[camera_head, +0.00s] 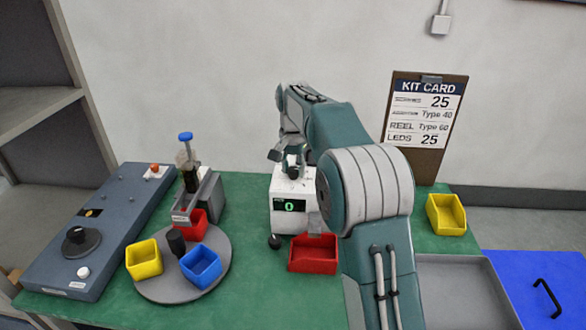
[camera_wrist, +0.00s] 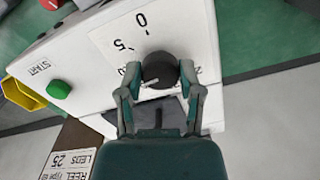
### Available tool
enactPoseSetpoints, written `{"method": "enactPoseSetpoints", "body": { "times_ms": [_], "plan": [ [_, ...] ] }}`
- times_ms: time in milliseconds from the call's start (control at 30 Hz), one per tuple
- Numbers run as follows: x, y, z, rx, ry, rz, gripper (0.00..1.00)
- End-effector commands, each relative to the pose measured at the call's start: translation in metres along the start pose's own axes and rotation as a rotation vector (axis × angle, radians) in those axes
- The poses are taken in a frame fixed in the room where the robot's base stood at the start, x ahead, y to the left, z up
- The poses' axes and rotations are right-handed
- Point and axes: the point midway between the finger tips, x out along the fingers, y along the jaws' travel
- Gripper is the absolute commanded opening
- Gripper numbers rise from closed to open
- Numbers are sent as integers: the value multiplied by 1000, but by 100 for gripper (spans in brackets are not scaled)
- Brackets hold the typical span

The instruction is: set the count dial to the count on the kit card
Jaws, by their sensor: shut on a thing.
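The count dial is a dark round knob (camera_wrist: 158,68) on the white top of the counter machine (camera_wrist: 184,28). My gripper (camera_wrist: 159,74) is shut on the knob, one finger on each side. Labels 0 and 5 are readable beside the knob; other labels are partly hidden by the fingers. A pale line shows on the knob's lower left, its exact setting unclear. In the head view, my gripper (camera_head: 291,162) is over the white machine (camera_head: 283,220), whose green display reads 0. The kit card (camera_head: 427,110) reads 25 in its top row and LEDS 25.
A green START button (camera_wrist: 58,89) is on the machine. A red bin (camera_head: 313,266) stands before it, a yellow bin (camera_head: 446,214) to the right. A grey turntable (camera_head: 160,288) with coloured bins and a dark blue panel (camera_head: 105,235) are at left.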

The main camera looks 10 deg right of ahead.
Motion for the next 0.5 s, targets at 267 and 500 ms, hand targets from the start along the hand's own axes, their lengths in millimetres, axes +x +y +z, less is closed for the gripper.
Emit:
{"method": "enactPoseSetpoints", "body": {
  "times_ms": [267, 500],
  "plan": [
    [3, -1, 0, -263, -1, 0, 0],
    [3, -1, 0, -490, -1, -1, 0]
  ]
}}
